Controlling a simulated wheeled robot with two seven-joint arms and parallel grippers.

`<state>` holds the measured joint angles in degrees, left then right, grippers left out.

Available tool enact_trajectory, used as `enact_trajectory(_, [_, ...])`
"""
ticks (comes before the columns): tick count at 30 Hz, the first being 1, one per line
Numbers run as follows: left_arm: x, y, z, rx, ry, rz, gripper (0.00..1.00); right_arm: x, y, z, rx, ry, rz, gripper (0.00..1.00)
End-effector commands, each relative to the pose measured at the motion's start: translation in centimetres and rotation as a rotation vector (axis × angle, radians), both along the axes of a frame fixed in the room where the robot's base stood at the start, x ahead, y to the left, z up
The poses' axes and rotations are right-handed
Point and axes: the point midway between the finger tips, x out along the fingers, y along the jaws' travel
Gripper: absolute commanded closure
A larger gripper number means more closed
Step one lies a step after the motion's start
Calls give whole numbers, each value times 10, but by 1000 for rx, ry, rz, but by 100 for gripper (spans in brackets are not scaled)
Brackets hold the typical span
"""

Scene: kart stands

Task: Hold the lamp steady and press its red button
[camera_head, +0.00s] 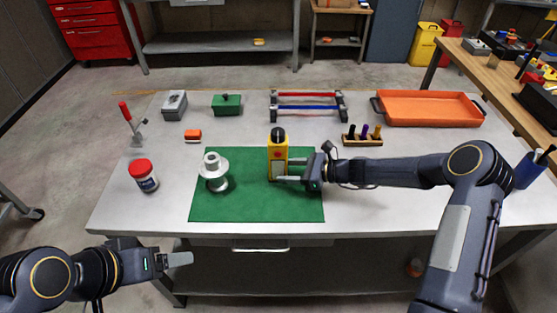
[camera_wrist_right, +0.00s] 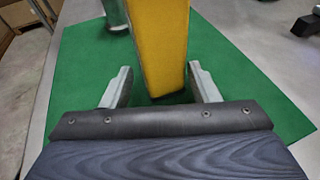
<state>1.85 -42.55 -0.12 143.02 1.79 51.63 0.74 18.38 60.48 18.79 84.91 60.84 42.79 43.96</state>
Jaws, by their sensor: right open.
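The yellow lamp (camera_head: 277,152) stands upright on the green mat (camera_head: 257,206), with a dark top and a small red spot, the button (camera_head: 277,156), on its front face. In the right wrist view the lamp (camera_wrist_right: 156,45) rises as a yellow block between my jaws. My right gripper (camera_head: 288,171) is open, its fingers reaching in from the right at the lamp's lower part. In the wrist view its fingertips (camera_wrist_right: 160,80) lie either side of the lamp with gaps showing. My left gripper (camera_head: 190,259) is low at the left, before the table's front edge, away from the lamp; its jaw opening is unclear.
A grey flanged part (camera_head: 213,172) stands on the mat left of the lamp. A red-lidded jar (camera_head: 143,175) is farther left. Behind are an orange block (camera_head: 193,136), a green box (camera_head: 226,105), a rod rack (camera_head: 307,106), a marker holder (camera_head: 362,139) and an orange tray (camera_head: 428,109).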

Motion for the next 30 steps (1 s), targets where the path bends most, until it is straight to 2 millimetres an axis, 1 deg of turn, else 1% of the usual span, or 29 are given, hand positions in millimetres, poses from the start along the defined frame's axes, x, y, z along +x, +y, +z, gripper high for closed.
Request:
enact_trajectory(1, [0, 0, -7, 0, 0, 0, 24, 1, 7, -6, 1, -1, 2, 45])
enact_trajectory(3, [0, 0, -10, 0, 0, 0, 24, 3, 14, -7, 1, 0, 3, 45])
enact_trajectory(7, [0, 0, -13, 0, 0, 0, 24, 6, 21, -9, 0, 0, 1, 45])
enact_trajectory(12, [0, 0, -14, 0, 0, 0, 24, 8, 26, -9, 1, 0, 1, 45])
enact_trajectory(19, [0, 0, -14, 0, 0, 0, 24, 8, 26, -8, 0, 0, 1, 45])
enact_trajectory(27, [0, 0, -14, 0, 0, 0, 24, 7, 25, -9, 0, 0, 1, 80])
enact_trajectory(29, [0, 0, -14, 0, 0, 0, 25, 7, 25, -9, 0, 0, 1, 80])
enact_trajectory(30, [0, 0, -14, 0, 0, 0, 30, 7, 25, -9, 0, 0, 1, 80])
